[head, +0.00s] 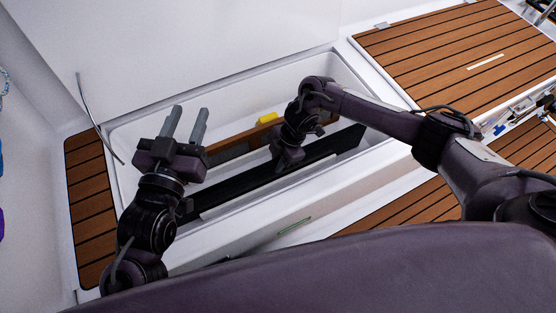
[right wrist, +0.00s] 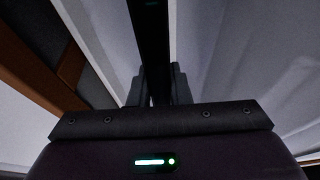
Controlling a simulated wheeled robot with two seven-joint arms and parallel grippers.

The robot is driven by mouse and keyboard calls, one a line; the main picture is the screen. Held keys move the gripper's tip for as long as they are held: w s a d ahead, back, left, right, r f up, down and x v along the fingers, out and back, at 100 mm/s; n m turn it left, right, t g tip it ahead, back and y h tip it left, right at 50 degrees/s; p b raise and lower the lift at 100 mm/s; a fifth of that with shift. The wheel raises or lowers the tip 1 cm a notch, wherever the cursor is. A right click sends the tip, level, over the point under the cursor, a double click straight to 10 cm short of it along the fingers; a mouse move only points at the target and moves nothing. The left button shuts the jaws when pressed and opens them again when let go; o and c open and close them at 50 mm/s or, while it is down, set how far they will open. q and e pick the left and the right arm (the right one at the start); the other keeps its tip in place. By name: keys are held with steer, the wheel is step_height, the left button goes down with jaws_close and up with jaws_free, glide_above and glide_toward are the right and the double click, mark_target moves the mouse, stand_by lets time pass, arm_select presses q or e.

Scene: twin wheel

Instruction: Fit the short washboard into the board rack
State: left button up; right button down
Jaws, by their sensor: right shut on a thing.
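A long black board (head: 330,150) stands on edge in the white open locker (head: 350,75), running from lower left to upper right. My right gripper (head: 286,163) reaches down into the locker and is shut on this board. In the right wrist view the board (right wrist: 151,45) passes between the two fingers (right wrist: 157,88). I cannot tell whether it is the short washboard. A brown wooden board (head: 228,144) with a dark panel lies behind it; it also shows in the right wrist view (right wrist: 40,65). I cannot clearly make out the rack. My left gripper (head: 187,113) is open and empty, fingers upward.
A small yellow object (head: 267,118) lies by the brown board. The locker's white walls enclose both boards closely. Slatted wooden decking (head: 455,45) lies at the upper right, and more decking (head: 90,190) at the left. A thin green strip (head: 294,226) is on the near white side.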

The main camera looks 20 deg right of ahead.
steer(key=shift+w+a, duration=0.1)
steer(key=c, duration=1.3)
jaws_free()
steer(key=shift+o, duration=0.2)
steer(key=shift+p+v, duration=1.45)
steer(key=shift+v, duration=2.4)
steer(key=shift+r, duration=0.1)
